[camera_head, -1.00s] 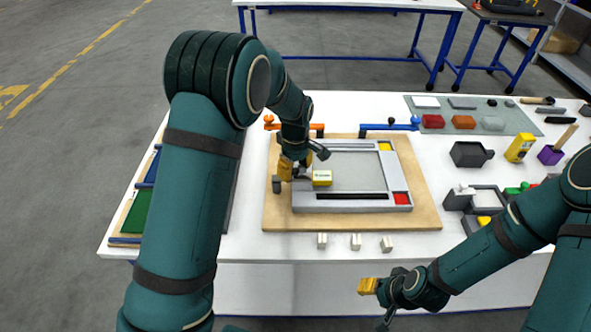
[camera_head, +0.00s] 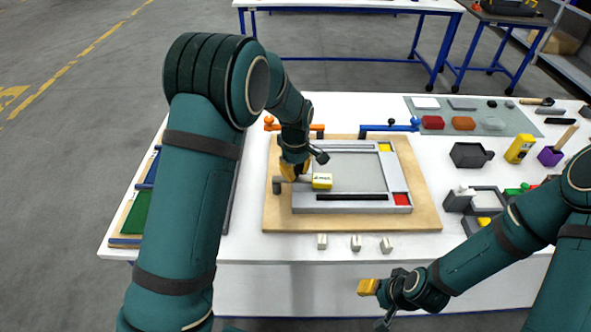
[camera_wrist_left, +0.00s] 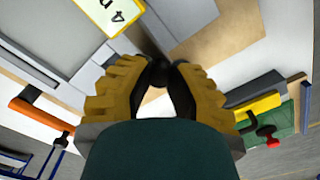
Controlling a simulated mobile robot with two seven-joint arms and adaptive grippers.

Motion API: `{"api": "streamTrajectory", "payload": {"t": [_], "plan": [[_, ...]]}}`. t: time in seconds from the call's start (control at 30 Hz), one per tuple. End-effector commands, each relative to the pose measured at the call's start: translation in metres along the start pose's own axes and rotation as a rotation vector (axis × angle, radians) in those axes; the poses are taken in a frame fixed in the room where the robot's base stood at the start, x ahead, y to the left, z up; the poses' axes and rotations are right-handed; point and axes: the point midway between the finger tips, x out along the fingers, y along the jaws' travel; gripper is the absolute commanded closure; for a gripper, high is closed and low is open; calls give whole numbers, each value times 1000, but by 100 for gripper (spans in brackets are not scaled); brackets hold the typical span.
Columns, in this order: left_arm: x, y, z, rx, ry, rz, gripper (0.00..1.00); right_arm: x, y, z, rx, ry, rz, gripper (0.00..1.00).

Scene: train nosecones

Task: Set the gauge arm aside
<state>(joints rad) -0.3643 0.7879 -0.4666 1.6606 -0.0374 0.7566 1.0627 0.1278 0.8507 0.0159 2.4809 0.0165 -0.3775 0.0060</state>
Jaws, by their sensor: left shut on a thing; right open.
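The gauge arm is a short grey bar with a yellow and white labelled block (camera_head: 322,181) at its right end, over the left side of the grey frame (camera_head: 350,207). In the left wrist view the labelled block (camera_wrist_left: 110,14) is at the top left. My left gripper (camera_head: 295,172) has its yellow fingers low at the frame's left side, left of the block. In the wrist view its fingertips (camera_wrist_left: 165,68) are close together on a dark part of the gauge arm, and the fingers hide most of the contact. My right gripper (camera_head: 366,287) is open and empty in front of the table.
The frame lies on a wooden board (camera_head: 430,217). An orange clamp (camera_head: 316,128) and a blue clamp (camera_head: 390,127) stand behind it. Several small light blocks (camera_head: 355,243) lie in front. Parts and tools crowd the table's right side.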

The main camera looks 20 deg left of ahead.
Motion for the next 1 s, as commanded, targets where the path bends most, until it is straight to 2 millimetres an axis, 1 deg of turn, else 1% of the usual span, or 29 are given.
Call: {"api": "streamTrajectory", "payload": {"t": [0.27, 0.6, 1.0], "plan": [[0, -8, 7, 183, -3, -1, 100, -1, 0, 0, 0, 0, 0, 53], [0, -25, 15, 504, -3, -1, 100, -1, 0, 0, 0, 0, 0, 53], [1, -46, 16, 884, -5, -1, 100, 1, 0, 0, 0, 0, 0, 53]]}}
